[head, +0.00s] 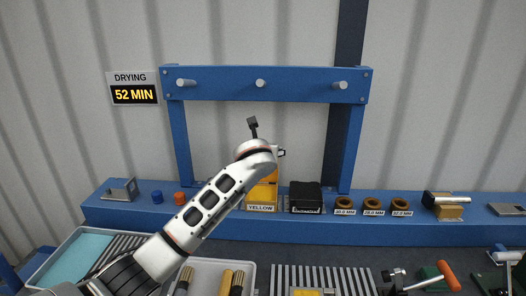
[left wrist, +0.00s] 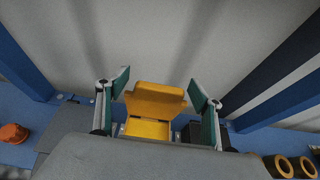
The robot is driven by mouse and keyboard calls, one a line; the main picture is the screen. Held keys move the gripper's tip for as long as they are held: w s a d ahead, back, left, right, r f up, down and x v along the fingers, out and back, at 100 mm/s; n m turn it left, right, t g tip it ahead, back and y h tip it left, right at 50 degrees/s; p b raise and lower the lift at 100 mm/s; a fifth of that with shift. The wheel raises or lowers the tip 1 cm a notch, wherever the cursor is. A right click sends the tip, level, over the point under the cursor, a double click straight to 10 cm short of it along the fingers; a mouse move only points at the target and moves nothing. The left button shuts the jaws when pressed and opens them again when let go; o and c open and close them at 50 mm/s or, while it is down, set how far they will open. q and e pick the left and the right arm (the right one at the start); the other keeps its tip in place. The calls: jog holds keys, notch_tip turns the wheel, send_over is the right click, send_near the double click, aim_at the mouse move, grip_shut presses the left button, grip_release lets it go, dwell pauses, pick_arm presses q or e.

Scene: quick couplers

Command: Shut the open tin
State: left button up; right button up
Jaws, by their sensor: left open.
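The open tin is yellow. In the left wrist view its lid (left wrist: 155,101) stands raised above the yellow body (left wrist: 147,129). In the head view the yellow tin (head: 263,195) is partly hidden behind my left arm, on the blue shelf above a label reading YELLOW. My left gripper (left wrist: 159,89) is open, with one finger on each side of the tin in the left wrist view; I see no contact. In the head view the wrist hides most of this gripper (head: 281,152). My right gripper is not in view.
A black tin (head: 305,196) stands just right of the yellow one. Several brown rings (head: 372,203) sit farther right on the blue shelf (head: 350,230). Orange (head: 179,198) and blue (head: 157,197) parts lie left. A blue frame with pegs (head: 260,84) rises behind.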

pick_arm(q)
jog(key=shift+w+f, duration=0.1)
jog(key=shift+w, duration=0.1)
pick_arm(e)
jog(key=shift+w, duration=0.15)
pick_arm(q)
jog(key=c, duration=1.6)
jog(key=s+t+b, duration=0.2)
jog(key=s+f+t+b, duration=0.1)
jog(key=s+t+b, duration=0.1)
jog(key=s+f+t+b, duration=0.1)
jog(key=s+t, duration=0.2)
jog(key=shift+f+b, duration=0.25)
jog(key=shift+b, duration=0.15)
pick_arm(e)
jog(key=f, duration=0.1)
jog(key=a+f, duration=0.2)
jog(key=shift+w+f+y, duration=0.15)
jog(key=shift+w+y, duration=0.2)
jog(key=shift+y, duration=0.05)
